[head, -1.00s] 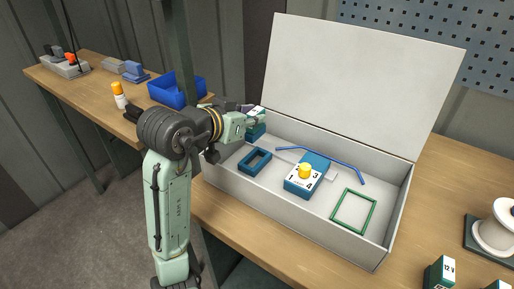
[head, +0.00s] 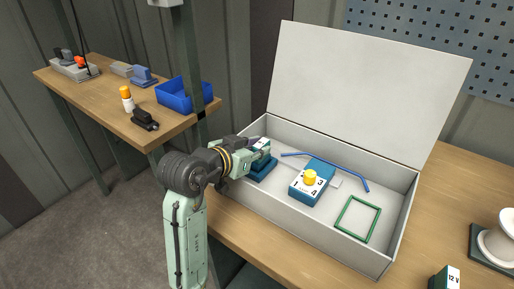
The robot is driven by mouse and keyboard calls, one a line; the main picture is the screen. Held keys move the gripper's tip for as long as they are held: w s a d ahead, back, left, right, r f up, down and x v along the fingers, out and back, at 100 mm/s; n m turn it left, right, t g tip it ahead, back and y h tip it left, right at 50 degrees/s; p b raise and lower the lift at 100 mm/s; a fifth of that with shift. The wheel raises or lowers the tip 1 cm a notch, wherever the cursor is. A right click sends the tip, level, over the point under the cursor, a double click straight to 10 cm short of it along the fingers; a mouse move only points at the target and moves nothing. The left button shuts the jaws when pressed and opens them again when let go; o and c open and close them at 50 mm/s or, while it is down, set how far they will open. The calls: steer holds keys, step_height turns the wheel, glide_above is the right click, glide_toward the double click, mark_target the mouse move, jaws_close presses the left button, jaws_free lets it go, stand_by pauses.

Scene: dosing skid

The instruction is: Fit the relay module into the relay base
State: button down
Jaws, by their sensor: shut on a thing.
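The relay base (head: 263,171) is a blue rectangular socket on the floor of the open grey box, near its left end. My gripper (head: 257,148) reaches over the box's left wall and is shut on the relay module (head: 263,144), a dark green block with a white top label. The module is directly over or in the base. My gripper and arm hide much of both, so I cannot tell whether they touch or how far the module is in.
A blue block with a yellow knob (head: 310,178) and a green frame (head: 357,219) lie in the box (head: 330,252), with a blue cable (head: 340,166) behind. A 12 V module (head: 446,278) and a white spool (head: 497,240) stand on the bench at right. The raised lid (head: 365,85) closes off the back.

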steer(key=shift+f+b, duration=0.35)
steer(key=shift+f, duration=0.15)
steer(key=c, duration=1.5)
jaws_free()
steer(key=shift+o, duration=0.2)
steer(key=shift+r, duration=0.1)
steer(key=shift+r+p, duration=0.3)
steer(key=shift+p, duration=0.1)
steer(key=shift+r+p, duration=0.5)
steer(key=shift+r, duration=0.1)
steer(key=b+v, duration=0.3)
steer(key=v, duration=0.8)
steer(key=shift+s+a+f, duration=0.25)
steer(key=shift+s, duration=0.15)
